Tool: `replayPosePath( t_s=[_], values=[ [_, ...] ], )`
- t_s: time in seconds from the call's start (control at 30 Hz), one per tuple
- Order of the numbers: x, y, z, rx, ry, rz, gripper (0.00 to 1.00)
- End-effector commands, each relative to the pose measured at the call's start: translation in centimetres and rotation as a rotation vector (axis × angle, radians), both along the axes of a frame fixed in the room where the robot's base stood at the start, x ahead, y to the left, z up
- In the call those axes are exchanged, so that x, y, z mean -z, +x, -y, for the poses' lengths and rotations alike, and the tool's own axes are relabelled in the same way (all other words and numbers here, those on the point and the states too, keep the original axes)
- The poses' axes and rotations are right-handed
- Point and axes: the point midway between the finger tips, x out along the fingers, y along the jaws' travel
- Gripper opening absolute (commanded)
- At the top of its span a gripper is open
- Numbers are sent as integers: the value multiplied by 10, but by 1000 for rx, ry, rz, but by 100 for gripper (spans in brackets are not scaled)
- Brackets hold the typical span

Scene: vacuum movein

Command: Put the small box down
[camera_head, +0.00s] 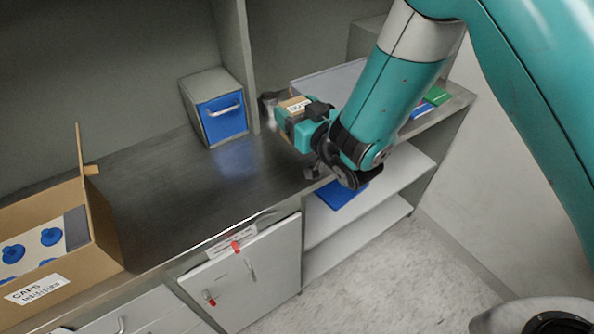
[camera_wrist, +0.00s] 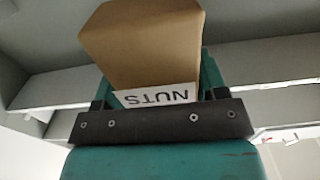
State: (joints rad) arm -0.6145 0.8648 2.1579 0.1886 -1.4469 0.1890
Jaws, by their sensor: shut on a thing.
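The small box is brown cardboard with a white label reading "NUTS". It fills the upper middle of the wrist view (camera_wrist: 145,42), between the fingers of my gripper (camera_wrist: 160,88). In the head view, the small box (camera_head: 294,103) shows only in part, at the end of my teal arm. My gripper (camera_head: 290,118) is shut on it, above the right part of the metal counter (camera_head: 165,190). Most of the box is hidden by my gripper in the head view. I cannot tell whether its underside touches anything.
A grey box with a blue drawer front (camera_head: 222,117) stands on the counter beside an upright divider (camera_head: 236,55). An open carton labelled "CAPS" (camera_head: 95,235) is at the left. Lower shelves (camera_head: 345,215) lie under the right side. The counter's middle is clear.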

Motion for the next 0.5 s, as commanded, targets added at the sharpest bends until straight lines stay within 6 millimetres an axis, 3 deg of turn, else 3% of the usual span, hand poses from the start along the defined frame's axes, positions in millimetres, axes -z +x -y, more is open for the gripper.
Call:
replayPosePath(
  t_s=[0.03,0.3,0.5],
  values=[
    [21,1,1,3,0,-4,26],
    [85,0,1,1,-2,-1,26],
    [109,0,-1,-2,2,2,26]
  ],
)
